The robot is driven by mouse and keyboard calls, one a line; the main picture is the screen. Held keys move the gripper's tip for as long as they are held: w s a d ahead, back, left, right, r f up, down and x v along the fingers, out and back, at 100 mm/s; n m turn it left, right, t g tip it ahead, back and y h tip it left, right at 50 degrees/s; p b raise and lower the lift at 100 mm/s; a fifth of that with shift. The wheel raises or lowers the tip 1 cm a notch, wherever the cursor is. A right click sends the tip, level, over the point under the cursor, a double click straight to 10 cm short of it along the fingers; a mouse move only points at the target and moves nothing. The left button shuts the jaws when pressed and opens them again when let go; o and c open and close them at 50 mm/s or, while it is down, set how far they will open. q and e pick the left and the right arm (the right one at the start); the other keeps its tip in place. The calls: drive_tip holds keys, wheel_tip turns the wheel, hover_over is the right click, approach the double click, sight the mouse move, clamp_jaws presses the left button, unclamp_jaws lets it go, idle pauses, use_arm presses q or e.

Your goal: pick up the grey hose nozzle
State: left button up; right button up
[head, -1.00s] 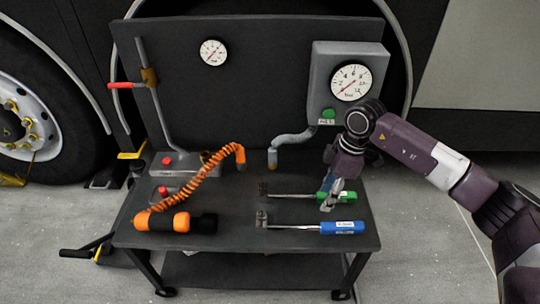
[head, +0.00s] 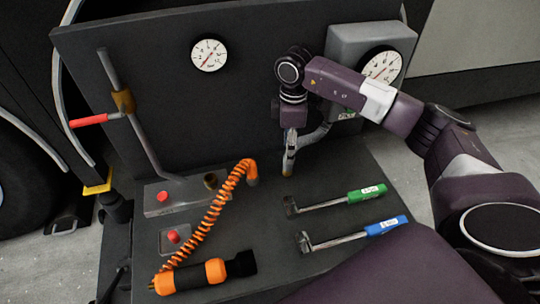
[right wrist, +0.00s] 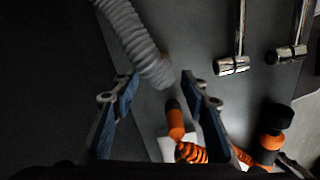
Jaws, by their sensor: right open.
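The grey hose nozzle hangs from the grey gauge box (head: 365,42), its tip (head: 287,168) pointing down above the bench. My right gripper (head: 290,147) is at the nozzle, pointing down, and partly covers it in the head view. In the right wrist view the ribbed grey hose (right wrist: 132,30) comes in from the top, and its end lies between the two open blue-grey fingers (right wrist: 158,88). I cannot tell how deep the nozzle sits between the fingers. My left gripper is out of view.
A coiled orange hose (head: 205,222) and an orange-black torch-like cylinder (head: 205,275) lie left on the bench. A green-handled wrench (head: 366,193) and a blue-handled wrench (head: 386,225) lie right. A dark back panel (head: 160,60) with a round gauge (head: 209,54) stands behind.

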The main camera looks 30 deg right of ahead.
sight(288, 166)
drive_tip(key=shift+f, duration=0.45)
drive_tip(key=shift+s+f+b, duration=0.2)
drive_tip(key=shift+f+b, duration=0.15)
drive_tip(key=shift+f, duration=0.8)
wheel_tip(288, 166, down, 5)
drive_tip(key=shift+s+a+r+b, duration=0.1)
drive_tip(key=shift+s+r+b, duration=0.1)
drive_tip(key=shift+b, duration=0.35)
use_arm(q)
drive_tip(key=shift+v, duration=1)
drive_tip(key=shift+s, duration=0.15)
use_arm(e)
drive_tip(key=shift+r, duration=0.1)
drive_tip(key=shift+c, duration=0.3)
clamp_jaws()
